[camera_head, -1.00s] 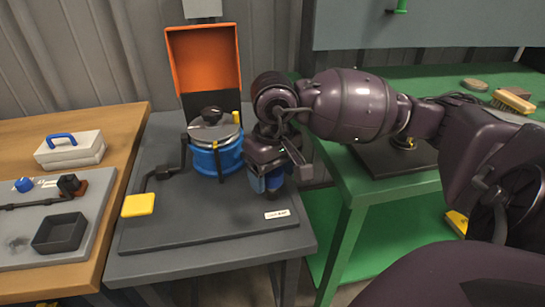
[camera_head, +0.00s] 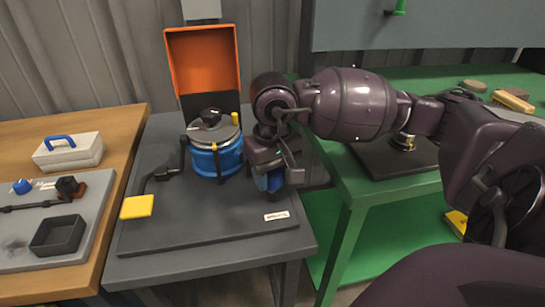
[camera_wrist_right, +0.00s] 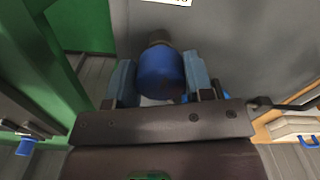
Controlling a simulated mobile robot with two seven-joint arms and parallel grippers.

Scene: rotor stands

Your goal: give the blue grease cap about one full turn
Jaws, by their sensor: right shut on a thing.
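The blue grease cap (camera_wrist_right: 160,75) is a rounded blue cylinder on a dark stub. In the right wrist view it sits between the two grey-blue fingers of my right gripper (camera_wrist_right: 159,84), which is shut on it. In the head view, my right gripper (camera_head: 268,182) points down just right of the blue drum; the cap there is mostly hidden by the fingers and wrist. My left gripper is not in view.
A blue drum (camera_head: 217,160) with a grey lid and a crank ending in a yellow paddle (camera_head: 137,207) stands close by. An orange panel (camera_head: 203,58) rises behind it. A green bench (camera_head: 352,180) is right. The grey table's front is clear.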

